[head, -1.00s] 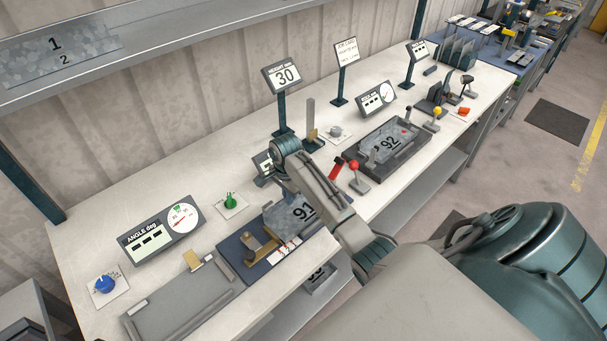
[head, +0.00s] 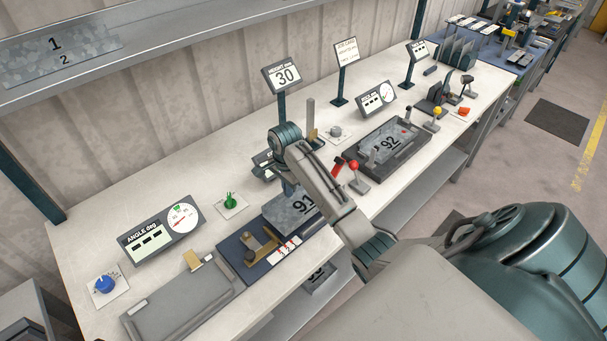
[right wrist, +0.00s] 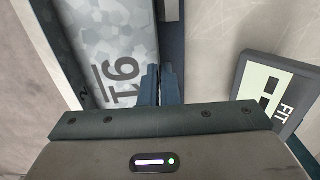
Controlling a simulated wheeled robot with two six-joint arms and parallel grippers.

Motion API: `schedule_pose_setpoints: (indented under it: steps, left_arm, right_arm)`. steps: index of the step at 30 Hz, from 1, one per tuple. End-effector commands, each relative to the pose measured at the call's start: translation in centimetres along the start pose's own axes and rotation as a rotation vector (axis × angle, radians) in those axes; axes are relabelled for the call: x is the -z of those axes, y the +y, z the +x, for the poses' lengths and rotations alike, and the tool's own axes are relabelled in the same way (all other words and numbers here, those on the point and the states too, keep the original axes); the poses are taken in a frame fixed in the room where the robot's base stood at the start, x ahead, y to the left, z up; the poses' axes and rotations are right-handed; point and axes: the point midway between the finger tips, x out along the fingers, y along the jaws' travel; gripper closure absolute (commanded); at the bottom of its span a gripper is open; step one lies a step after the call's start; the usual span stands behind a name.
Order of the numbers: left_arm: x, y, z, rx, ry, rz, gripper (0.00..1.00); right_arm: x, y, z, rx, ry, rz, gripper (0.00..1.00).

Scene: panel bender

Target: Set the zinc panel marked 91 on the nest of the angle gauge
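The zinc panel marked 91 (head: 288,213) is a mottled grey plate at the right end of a blue base with brass parts. It fills the left of the right wrist view (right wrist: 115,45). My right gripper (head: 289,188) is at its far edge. In the wrist view its fingers (right wrist: 161,85) are close together, with the panel's edge running between them. The angle gauge has a display (head: 160,230) reading dashes and a dial. A grey flat tray with a brass stop (head: 185,300), apparently its nest, is bare in front. My left gripper is out of view.
The blue base (head: 240,250) lies between tray and panel. A green knob (head: 230,201) and blue knob (head: 105,285) stand nearby. The FIT display (right wrist: 270,95) is close to the gripper. A panel marked 92 (head: 388,145) sits in a dark tray on the right, beside a red-knobbed lever (head: 354,167).

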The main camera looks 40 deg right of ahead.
Motion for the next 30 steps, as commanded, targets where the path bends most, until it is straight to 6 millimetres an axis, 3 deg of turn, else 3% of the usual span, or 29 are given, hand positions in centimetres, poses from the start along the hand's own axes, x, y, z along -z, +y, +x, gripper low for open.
schedule_pose_setpoints:
  steps: [18, 30]
  left_arm:
    - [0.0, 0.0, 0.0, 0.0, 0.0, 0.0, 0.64]
    - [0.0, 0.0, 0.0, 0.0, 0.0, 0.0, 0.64]
  right_arm:
    - [0.0, 0.0, -3.7, 0.002, 0.001, -0.001, 1.0]
    - [0.0, 0.0, -4.0, 0.0, 0.0, 0.0, 1.0]
